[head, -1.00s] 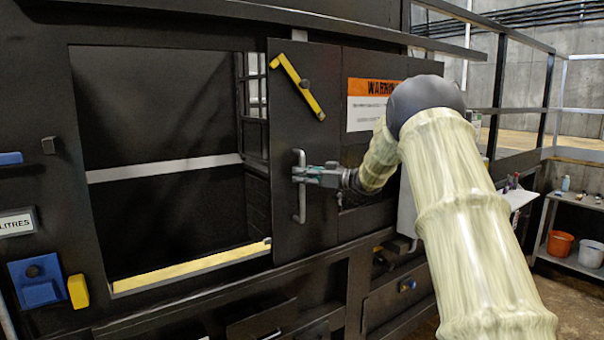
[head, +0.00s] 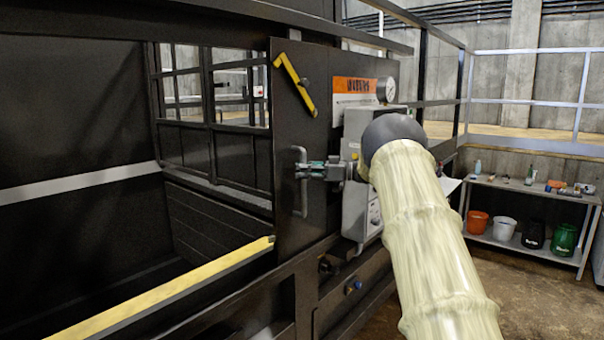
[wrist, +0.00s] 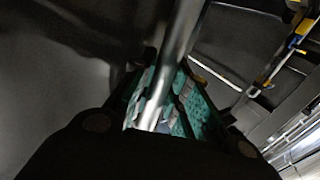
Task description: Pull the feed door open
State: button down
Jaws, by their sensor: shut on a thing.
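The feed door (head: 290,120) is a dark sliding panel at the right side of a wide opening in the compactor, with a yellow latch bar (head: 295,84) near its top. The opening beside it shows the dark chamber. A vertical grey bar handle (head: 302,200) stands on the door. My gripper (head: 308,171) is shut on the handle around its middle, reaching in from the right. In the wrist view the handle (wrist: 182,45) runs between the green-padded fingers (wrist: 160,100). My sleeved arm covers part of the machine to the right of the door.
A yellow-edged sill (head: 170,290) runs along the opening's bottom. A grey control box (head: 360,205) and a gauge (head: 386,89) are right of the door. A shelf (head: 530,187) with buckets stands at the far right, with open floor before it.

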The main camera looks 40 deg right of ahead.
jog(key=shift+w+d, duration=0.1)
jog(key=shift+d, duration=0.2)
jog(key=c, duration=1.4)
grip_release()
jog(key=shift+o, duration=0.2)
jog(key=shift+a+r, duration=0.1)
jog(key=shift+a, duration=0.05)
jog(key=shift+a, duration=0.15)
jog(key=v, duration=1.3)
jog(key=shift+w+d, duration=0.25)
jog(key=shift+s+a+r, duration=0.1)
jog(key=shift+a+r, duration=0.05)
jog(key=shift+a, duration=0.25)
